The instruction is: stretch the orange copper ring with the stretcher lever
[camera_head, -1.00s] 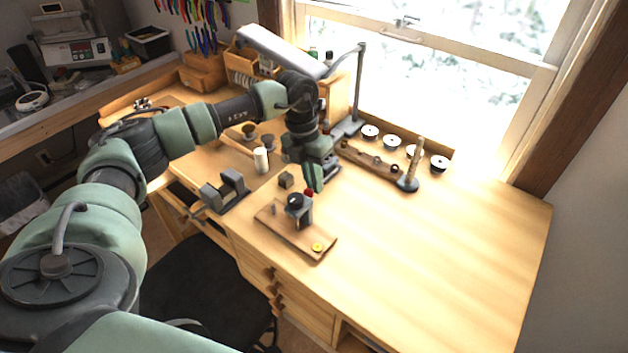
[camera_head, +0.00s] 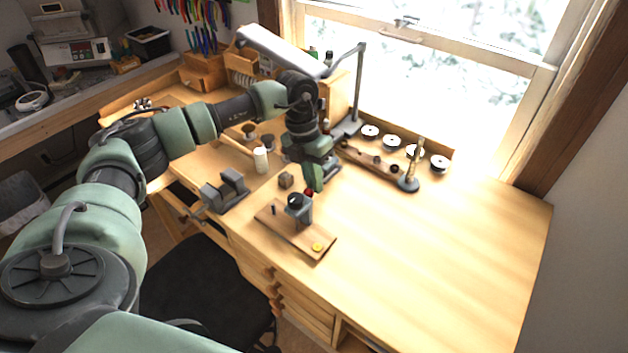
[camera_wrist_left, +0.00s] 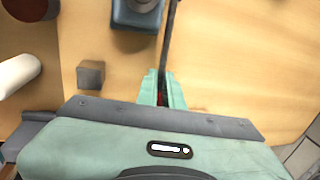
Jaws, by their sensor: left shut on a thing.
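The stretcher (camera_head: 304,213) is a dark grey post with a round black top, standing on a wooden board (camera_head: 283,236). Its lever ends in a red knob (camera_head: 308,191). My left gripper (camera_head: 313,187) is shut on the lever at the knob. In the left wrist view the dark lever rod (camera_wrist_left: 169,42) runs from between my fingers (camera_wrist_left: 163,92) past the grey stretcher body (camera_wrist_left: 136,14); only a little red shows between the fingers. A small yellow-orange round thing (camera_head: 317,247) lies on the board's front end; I cannot tell whether it is the copper ring. My right gripper is out of view.
A small grey cube (camera_head: 286,180) and a white cylinder (camera_head: 261,160) stand behind and left of the stretcher. A grey vise-like block (camera_head: 226,190) sits at the bench's left edge. A wooden rack (camera_head: 372,163) and a post stand (camera_head: 409,183) are behind. The bench's right side is clear.

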